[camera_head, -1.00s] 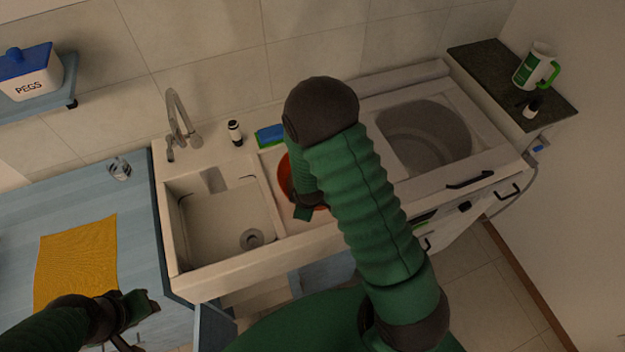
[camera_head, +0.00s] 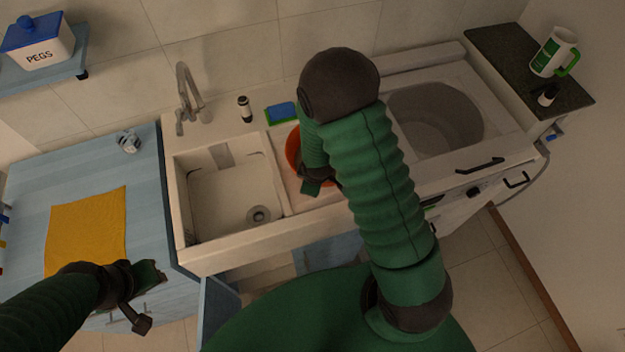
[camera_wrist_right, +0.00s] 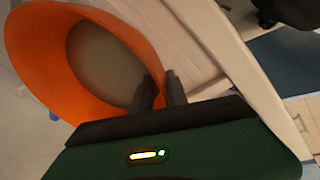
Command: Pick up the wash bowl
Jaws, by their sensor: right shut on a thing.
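The orange wash bowl (camera_head: 293,152) is on the ribbed drainboard right of the sink, mostly hidden behind my right arm in the head view. In the right wrist view the bowl (camera_wrist_right: 45,50) fills the upper left, with its rim running between the fingers of my right gripper (camera_wrist_right: 160,88). My right gripper is shut on the rim; it also shows partly in the head view (camera_head: 318,182).
The sink basin (camera_head: 232,195) with its tap (camera_head: 187,95) is left of the bowl. A dark bottle (camera_head: 245,109) and a blue-green sponge (camera_head: 282,112) stand behind. A yellow cloth (camera_head: 88,230) and a glass (camera_head: 129,141) are on the left counter. A washing machine (camera_head: 435,118) is at right.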

